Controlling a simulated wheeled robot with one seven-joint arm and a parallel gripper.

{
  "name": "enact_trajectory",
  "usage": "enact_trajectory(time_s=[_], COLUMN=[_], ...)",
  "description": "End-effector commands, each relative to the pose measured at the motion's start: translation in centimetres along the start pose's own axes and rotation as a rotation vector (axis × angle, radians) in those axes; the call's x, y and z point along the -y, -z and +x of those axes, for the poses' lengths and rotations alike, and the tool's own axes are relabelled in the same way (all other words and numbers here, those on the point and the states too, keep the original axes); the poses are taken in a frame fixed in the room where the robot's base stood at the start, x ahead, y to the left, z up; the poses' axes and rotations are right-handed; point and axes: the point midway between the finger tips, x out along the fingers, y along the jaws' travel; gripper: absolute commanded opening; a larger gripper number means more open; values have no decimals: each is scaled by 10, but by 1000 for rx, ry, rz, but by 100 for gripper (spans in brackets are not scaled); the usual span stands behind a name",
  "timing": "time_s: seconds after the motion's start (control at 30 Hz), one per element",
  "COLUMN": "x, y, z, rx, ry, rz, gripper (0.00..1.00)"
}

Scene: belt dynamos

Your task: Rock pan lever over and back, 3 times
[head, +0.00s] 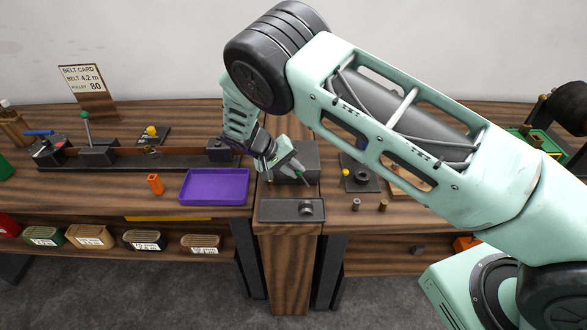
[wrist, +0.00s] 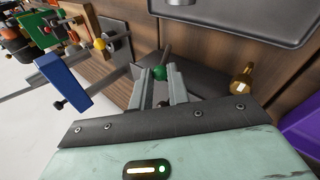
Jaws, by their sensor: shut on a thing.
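The pan lever shows as a green knob (wrist: 160,73) with a short dark stem, in the wrist view. The knob sits between the two grey fingers of my gripper (wrist: 161,84), which is shut on it. The stem shows just beyond the fingers. In the head view my gripper (head: 301,176) reaches down to a dark block (head: 307,155) at the middle of the bench; the lever is mostly hidden by the fingers there. The lever's exact tilt is hard to tell.
A dark shallow tray (head: 275,209) lies at the bench front, near my gripper. A purple tray (head: 216,201) is to its left, with an orange piece (head: 155,184) beyond. Another green-knobbed lever (head: 85,117) stands further left. A brass part (wrist: 242,78) is close to the fingers.

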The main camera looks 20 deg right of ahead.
Motion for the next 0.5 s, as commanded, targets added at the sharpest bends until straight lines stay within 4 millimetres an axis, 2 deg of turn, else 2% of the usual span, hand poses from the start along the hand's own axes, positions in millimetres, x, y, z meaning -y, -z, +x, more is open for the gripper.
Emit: enact_trajectory(time_s=[0.27, 0.5], x=[-8, -23], y=[-2, -5], z=[0, 7], rx=[-15, -47], ry=[79, 245], rz=[14, 46], gripper=[0, 0])
